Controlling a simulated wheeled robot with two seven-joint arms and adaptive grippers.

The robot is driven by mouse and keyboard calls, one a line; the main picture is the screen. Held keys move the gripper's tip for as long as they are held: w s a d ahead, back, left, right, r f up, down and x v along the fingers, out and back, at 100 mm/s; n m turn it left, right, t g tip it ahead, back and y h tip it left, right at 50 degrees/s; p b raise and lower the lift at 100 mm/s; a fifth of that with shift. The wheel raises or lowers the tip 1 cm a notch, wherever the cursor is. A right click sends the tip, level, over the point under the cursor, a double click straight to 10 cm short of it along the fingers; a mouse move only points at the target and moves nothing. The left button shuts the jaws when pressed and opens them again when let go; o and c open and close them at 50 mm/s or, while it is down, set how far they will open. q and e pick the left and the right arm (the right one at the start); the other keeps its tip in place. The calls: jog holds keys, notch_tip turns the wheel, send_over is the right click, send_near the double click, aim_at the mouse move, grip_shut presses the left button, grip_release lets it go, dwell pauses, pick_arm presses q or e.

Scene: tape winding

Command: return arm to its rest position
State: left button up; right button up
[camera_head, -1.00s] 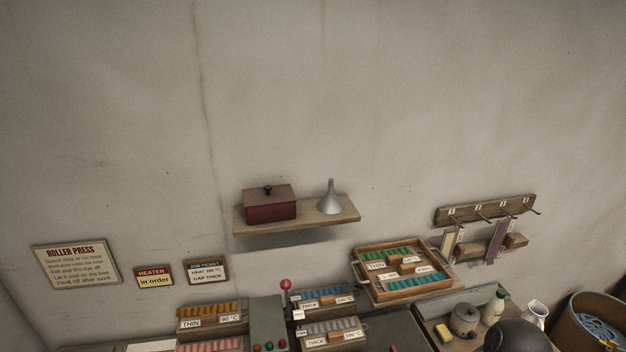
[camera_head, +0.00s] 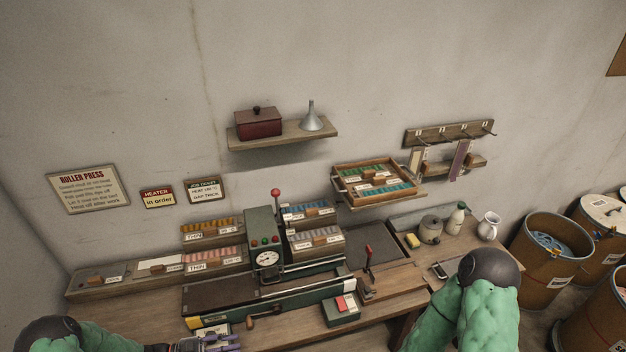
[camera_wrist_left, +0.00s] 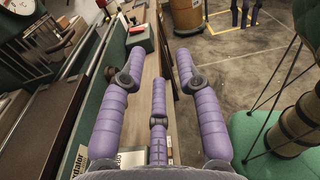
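My left gripper (camera_head: 205,343) is at the bottom edge of the head view, in front of the left part of the roller press (camera_head: 266,258). In the left wrist view its purple fingers (camera_wrist_left: 160,62) are spread apart with nothing between them. The fingers are above the bench front, beside the green edge of the press. My right arm (camera_head: 482,302) comes up at the lower right of the head view, in front of the bench. Its gripper is not visible there.
Drums (camera_head: 545,270) stand on the right. A shelf (camera_head: 283,135) and a tray (camera_head: 375,184) are on the wall. Floor shows beyond the bench front.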

pick_arm(q)
jog(key=s+d+f+m+g+y+b, duration=0.1)
jog(key=s+d+f+m+y+b, duration=0.3)
jog(key=f+m, duration=0.3)
jog(key=s+d+f+m+g+y+b, duration=0.1)
jog(key=s+d+f+m+y+b, duration=0.3)
jog(key=f+m, duration=0.3)
jog(key=s+d+f+m+g+y+b, duration=0.2)
jog(key=s+d+f+m+y+b, duration=0.2)
jog(key=f, duration=0.6)
jog(key=d+m, duration=0.1)
jog(key=m, duration=0.1)
jog(key=shift+s+d+m+y, duration=0.15)
jog(key=shift+m+y, duration=0.25)
pick_arm(e)
notch_tip(320, 180, down, 13)
jog(key=shift+w+r, duration=0.15)
jog(key=shift+w, duration=0.15)
